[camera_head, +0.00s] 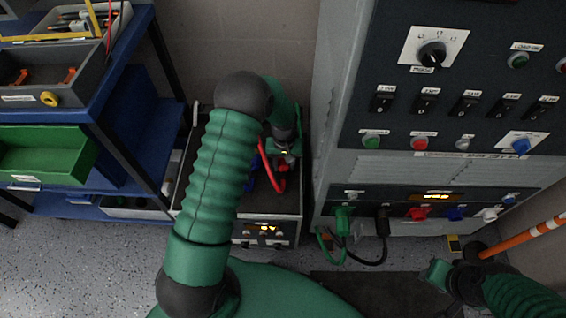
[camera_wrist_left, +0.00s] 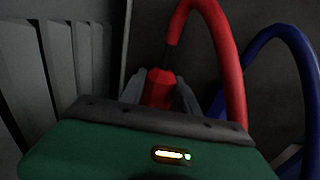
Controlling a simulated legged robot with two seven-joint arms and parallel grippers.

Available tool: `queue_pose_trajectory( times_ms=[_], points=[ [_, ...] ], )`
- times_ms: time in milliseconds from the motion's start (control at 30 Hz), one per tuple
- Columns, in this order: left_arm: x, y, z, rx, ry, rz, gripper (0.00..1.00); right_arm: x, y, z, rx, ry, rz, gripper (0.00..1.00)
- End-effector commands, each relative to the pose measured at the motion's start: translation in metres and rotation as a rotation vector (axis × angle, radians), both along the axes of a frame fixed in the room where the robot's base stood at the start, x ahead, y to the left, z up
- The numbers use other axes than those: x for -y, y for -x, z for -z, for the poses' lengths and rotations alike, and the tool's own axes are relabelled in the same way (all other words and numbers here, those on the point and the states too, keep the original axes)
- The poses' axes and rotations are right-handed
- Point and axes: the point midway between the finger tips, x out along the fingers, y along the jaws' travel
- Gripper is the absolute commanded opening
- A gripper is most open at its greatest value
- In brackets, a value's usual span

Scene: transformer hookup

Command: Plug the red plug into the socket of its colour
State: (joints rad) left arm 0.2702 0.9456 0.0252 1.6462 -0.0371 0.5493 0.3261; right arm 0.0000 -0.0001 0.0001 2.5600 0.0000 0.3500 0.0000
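The red plug (camera_wrist_left: 160,88) stands between the two fingers of my left gripper (camera_wrist_left: 161,94) in the left wrist view, with a finger against each side. Its red cable (camera_wrist_left: 228,60) arches up and over to the right. In the head view my left gripper (camera_head: 285,156) is over the grey bin, with the red cable (camera_head: 272,172) beside it; the plug is hidden there. The red socket (camera_head: 418,213) is on the lower panel of the cabinet, right of a black plug. My right gripper (camera_head: 437,272) is low at the right, its fingers unclear.
A green plug (camera_head: 343,213) and the black plug (camera_head: 382,222) are in the lower panel; blue (camera_head: 455,213) and white (camera_head: 489,214) sockets are at right. A blue cable (camera_wrist_left: 268,42) loops near the red one. A blue shelf (camera_head: 150,130) stands left; an orange-striped pole (camera_head: 525,236) is at right.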

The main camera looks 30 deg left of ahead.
Motion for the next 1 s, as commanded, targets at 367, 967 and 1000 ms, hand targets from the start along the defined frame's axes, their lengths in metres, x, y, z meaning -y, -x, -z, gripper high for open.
queue_pose_trajectory(
  times_ms=[367, 967, 1000],
  points=[
    [-0.001, 0.000, -0.005, 0.000, -0.001, 0.000, 0.02, 0.000, 0.000, -0.004, 0.000, 0.000, 0.000, 0.36],
    [-0.001, 0.000, -0.062, 0.000, -0.001, 0.000, 0.02, 0.000, 0.000, -0.055, 0.000, 0.000, 0.000, 0.36],
    [-0.001, 0.000, -0.062, 0.000, -0.001, 0.000, 0.02, 0.000, 0.000, -0.056, 0.000, 0.000, 0.000, 0.36]
  ],
)
